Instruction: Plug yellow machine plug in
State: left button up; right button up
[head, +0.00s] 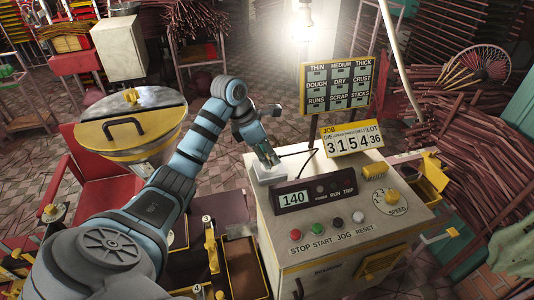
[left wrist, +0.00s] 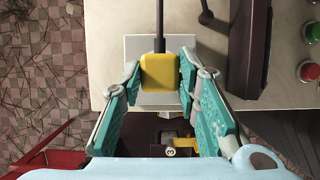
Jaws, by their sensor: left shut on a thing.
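In the left wrist view, the yellow plug (left wrist: 160,72) is held between my left gripper's fingertips (left wrist: 161,80). Its dark cord (left wrist: 159,22) runs from it towards the top of the picture. A pale square socket block (left wrist: 133,46) lies behind the plug in that view. In the head view, my left gripper (head: 266,157) points down just above the pale block (head: 271,175) at the machine top's left edge. The plug is mostly hidden there by the gripper. I cannot tell whether its prongs are in the socket. My right gripper is not in view.
The cream machine (head: 335,235) has a 140 display (head: 293,199), coloured buttons and a speed dial (head: 386,203). Signboards (head: 338,88) stand behind it. A round lidded vessel (head: 130,125) stands left of my arm. Stick bundles (head: 480,190) crowd the right.

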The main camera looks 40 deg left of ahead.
pick_arm(q)
jog(key=shift+f+b, duration=0.45)
jog(key=shift+f, duration=0.15)
jog(key=o, duration=1.2)
jog(key=shift+c, duration=0.2)
jog(key=shift+r, duration=0.1)
jog(key=v, duration=0.7)
jog(key=shift+r, duration=0.2)
jog(key=shift+a, duration=0.1)
